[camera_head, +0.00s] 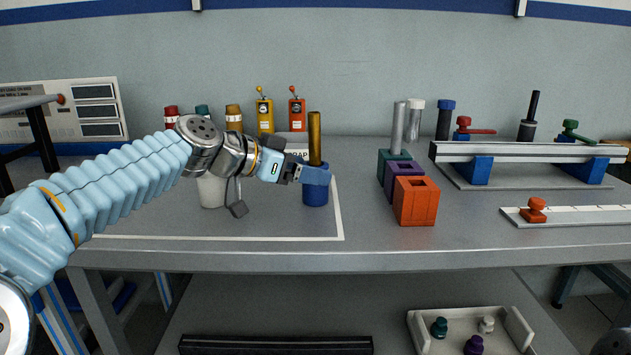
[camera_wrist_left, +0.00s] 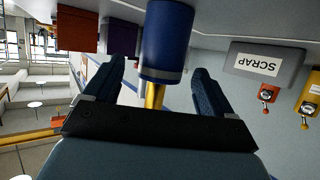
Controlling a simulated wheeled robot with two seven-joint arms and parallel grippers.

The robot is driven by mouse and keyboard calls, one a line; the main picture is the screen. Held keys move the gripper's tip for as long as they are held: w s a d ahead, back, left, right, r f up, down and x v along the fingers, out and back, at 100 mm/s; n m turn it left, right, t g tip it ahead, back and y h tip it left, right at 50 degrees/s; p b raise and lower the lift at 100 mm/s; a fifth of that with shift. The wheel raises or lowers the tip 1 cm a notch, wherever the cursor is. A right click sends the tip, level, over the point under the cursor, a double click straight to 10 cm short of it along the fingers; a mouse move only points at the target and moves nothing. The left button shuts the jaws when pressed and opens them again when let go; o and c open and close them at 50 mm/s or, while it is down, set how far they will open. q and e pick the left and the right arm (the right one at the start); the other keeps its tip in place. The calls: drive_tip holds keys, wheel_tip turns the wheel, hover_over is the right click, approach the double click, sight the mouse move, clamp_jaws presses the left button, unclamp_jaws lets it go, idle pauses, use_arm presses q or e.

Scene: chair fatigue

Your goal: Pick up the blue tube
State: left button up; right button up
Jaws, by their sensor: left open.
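The blue tube (camera_head: 315,197) stands upright on the bench, with a gold rod (camera_head: 314,135) rising from its top. In the left wrist view the blue tube (camera_wrist_left: 167,40) appears at the top centre, between the lines of my two fingers, with the gold rod (camera_wrist_left: 154,96) pointing toward the palm. My left gripper (camera_head: 312,173) is open at the tube's upper part, and a finger covers some of it. In the left wrist view my left gripper (camera_wrist_left: 160,72) has a finger on each side of the tube; I cannot tell whether they touch it. My right gripper is not in view.
Orange (camera_head: 415,202), purple and green square blocks stand to the right. A white cup (camera_head: 211,190) and several capped bottles are behind my left arm. A SCRAP box (camera_wrist_left: 262,63) is behind the tube. A rail on blue supports (camera_head: 475,170) is farther right.

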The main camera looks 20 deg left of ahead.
use_arm(q)
drive_tip(key=x, duration=0.3)
drive_tip(key=shift+w+f, duration=0.15)
drive_tip(key=shift+f, duration=0.05)
drive_tip(key=c, duration=1.1)
drive_tip(key=shift+r+p, duration=0.2)
drive_tip(key=shift+p, duration=0.1)
